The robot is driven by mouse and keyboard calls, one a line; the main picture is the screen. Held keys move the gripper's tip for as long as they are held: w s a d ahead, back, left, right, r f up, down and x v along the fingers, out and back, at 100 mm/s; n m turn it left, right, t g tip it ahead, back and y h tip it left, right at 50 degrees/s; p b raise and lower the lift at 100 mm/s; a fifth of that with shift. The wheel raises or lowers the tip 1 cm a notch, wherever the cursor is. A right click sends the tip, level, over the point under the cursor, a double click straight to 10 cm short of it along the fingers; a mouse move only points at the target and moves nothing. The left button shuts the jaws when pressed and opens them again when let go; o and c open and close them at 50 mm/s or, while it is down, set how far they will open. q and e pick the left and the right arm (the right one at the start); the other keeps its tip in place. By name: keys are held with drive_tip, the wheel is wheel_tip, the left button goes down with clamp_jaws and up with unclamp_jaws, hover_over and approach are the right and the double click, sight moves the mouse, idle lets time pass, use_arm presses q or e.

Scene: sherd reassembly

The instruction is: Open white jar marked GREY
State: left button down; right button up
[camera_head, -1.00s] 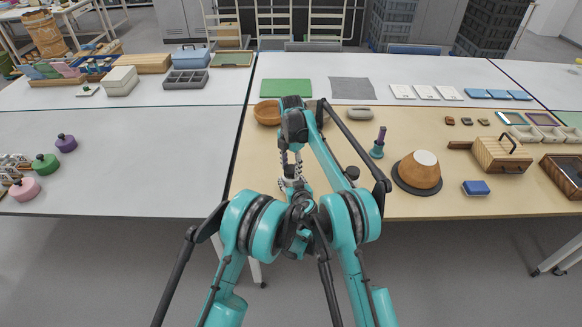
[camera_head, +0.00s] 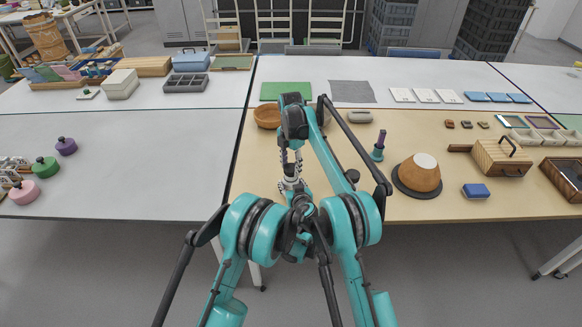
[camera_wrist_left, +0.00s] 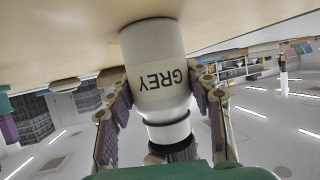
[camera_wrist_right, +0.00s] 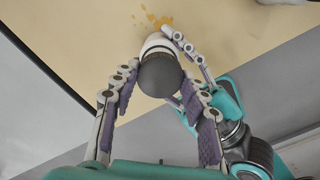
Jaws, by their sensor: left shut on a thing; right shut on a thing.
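The white jar marked GREY (camera_wrist_left: 160,75) fills the middle of the left wrist view, its lettering upside down there. My left gripper (camera_wrist_left: 158,88) is shut on the jar's body, one finger on each side. A dark round lid (camera_wrist_right: 160,74) shows in the right wrist view on top of the jar. My right gripper (camera_wrist_right: 163,60) is shut around the lid, with fingers on both sides. In the head view the jar (camera_head: 291,184) is small and mostly covered by my arms and fingers. I cannot tell whether the lid is loose.
A wooden bowl (camera_head: 266,115) stands behind my arms. A purple-handled tool (camera_head: 379,145) and a brown dome on a dark disc (camera_head: 420,173) stand to the right. Orange stains (camera_wrist_right: 158,20) mark the tabletop beside the jar. The grey table at left has clear room.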

sight(291, 168)
drive_tip(key=shift+r, duration=2)
use_arm(q)
drive_tip(key=c, duration=0.6)
unclamp_jaws()
drive_tip(key=shift+s, duration=0.1)
